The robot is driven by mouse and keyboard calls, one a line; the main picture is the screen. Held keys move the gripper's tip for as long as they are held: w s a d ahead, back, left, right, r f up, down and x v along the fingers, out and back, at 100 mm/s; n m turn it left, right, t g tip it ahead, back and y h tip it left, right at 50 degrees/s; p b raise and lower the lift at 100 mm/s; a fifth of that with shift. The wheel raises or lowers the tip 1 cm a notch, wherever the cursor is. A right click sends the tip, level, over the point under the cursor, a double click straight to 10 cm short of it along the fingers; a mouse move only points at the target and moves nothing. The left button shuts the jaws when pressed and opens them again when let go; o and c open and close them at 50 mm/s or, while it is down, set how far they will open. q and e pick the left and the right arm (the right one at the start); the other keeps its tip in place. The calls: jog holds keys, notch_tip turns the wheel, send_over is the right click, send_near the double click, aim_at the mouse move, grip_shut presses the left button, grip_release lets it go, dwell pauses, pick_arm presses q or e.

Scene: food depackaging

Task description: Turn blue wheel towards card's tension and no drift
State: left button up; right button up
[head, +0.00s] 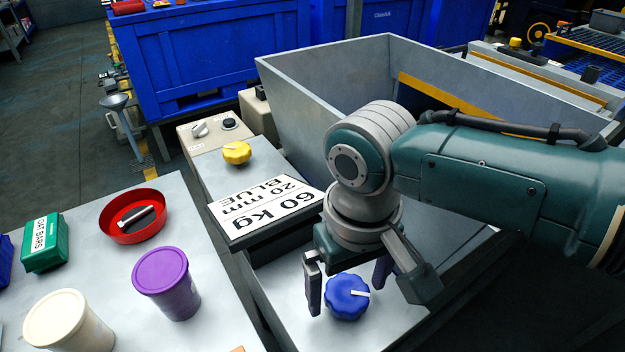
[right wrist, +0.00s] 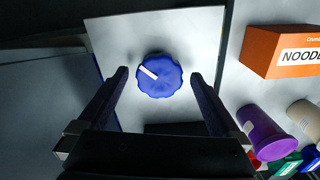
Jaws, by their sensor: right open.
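The blue wheel (head: 347,297) is a scalloped knob with a white pointer mark, set on a grey panel at the bottom middle of the head view. In that view its mark points right. The wheel also shows in the right wrist view (right wrist: 159,75), with its mark toward the upper left. My right gripper (head: 347,290) is open above the wheel, one finger on each side and apart from it. The card (head: 266,208) stands tilted behind the wheel and appears upside down, reading 60 kg, 20 mm, BLUE. My left gripper is not in view.
A yellow wheel (head: 237,152) sits behind the card. A grey metal hopper (head: 320,98) stands behind my right arm. On the left table are a purple tub (head: 167,283), a cream tub (head: 68,325), a red dish (head: 133,217) and a green box (head: 44,243).

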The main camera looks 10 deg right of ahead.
aim_at(347, 292)
notch_tip(347, 292, up, 10)
jog(key=p, duration=0.3)
dwell(0.5)
